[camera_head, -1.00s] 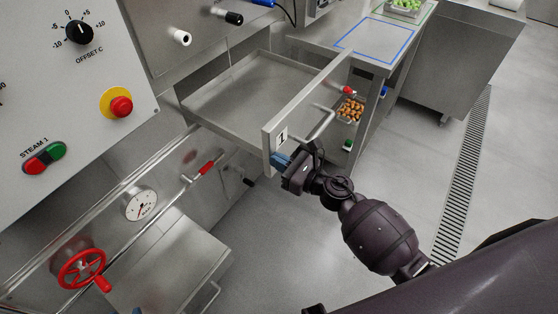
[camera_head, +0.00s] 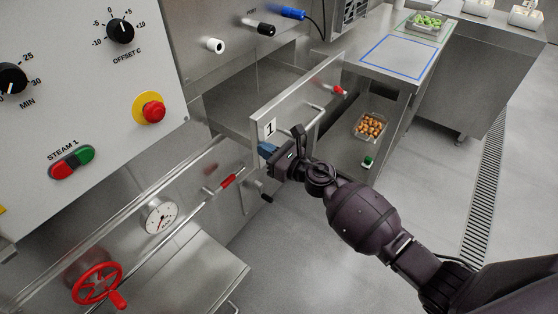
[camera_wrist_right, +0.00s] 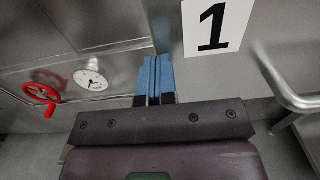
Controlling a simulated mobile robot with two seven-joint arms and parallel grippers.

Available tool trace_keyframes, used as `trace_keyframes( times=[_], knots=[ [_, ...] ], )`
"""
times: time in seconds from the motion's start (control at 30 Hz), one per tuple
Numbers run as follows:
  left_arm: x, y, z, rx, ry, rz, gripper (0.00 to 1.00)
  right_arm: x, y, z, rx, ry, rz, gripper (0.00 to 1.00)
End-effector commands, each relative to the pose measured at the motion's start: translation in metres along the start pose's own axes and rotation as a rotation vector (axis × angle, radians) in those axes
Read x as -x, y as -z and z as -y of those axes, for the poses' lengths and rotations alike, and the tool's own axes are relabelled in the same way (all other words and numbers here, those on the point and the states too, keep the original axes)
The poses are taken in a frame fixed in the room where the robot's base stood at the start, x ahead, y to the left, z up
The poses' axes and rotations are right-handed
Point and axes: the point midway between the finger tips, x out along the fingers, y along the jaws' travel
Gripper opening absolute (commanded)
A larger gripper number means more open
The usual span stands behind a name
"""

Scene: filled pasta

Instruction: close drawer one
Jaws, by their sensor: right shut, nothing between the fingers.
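Drawer one (camera_head: 298,98) is a steel drawer with a white label "1" (camera_head: 270,128) on its front. It stands partly open, and part of its inside shows behind the front panel. Its bar handle (camera_head: 314,119) is on the front, right of the label. My right gripper (camera_head: 267,149) is shut and empty, its blue fingertips at the drawer front just below the label. In the right wrist view the closed blue fingers (camera_wrist_right: 155,78) are beside the label (camera_wrist_right: 215,27), up against or very near the panel; exact contact is hard to tell. My left gripper is not in view.
Left is a control panel with a red emergency button (camera_head: 154,111). Below are a gauge (camera_head: 161,217), a red valve wheel (camera_head: 98,285) and a red-handled lever (camera_head: 228,181). A tray of brown pieces (camera_head: 370,127) sits on a shelf right of the drawer. Floor at right is clear.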

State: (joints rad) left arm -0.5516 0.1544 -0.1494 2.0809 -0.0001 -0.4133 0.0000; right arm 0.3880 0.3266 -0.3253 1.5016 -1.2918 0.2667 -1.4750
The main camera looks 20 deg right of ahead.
Motion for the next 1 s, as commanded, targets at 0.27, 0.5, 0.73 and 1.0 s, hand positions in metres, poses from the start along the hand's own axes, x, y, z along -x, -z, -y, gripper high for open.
trace_keyframes(
  times=[0.27, 0.5, 0.73, 1.0],
  knots=[
    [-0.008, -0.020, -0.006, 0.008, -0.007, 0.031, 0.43, -0.078, 0.006, 0.000, -0.003, -0.002, -0.003, 0.00],
    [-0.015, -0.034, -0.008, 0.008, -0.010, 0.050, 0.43, -0.131, 0.007, 0.000, -0.003, 0.000, -0.004, 0.00],
    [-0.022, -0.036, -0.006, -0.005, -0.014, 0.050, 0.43, -0.164, 0.005, 0.000, -0.004, 0.000, -0.003, 0.00],
    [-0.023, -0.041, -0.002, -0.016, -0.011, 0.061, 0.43, -0.180, 0.000, 0.000, -0.002, 0.001, 0.000, 0.00]
  ],
)
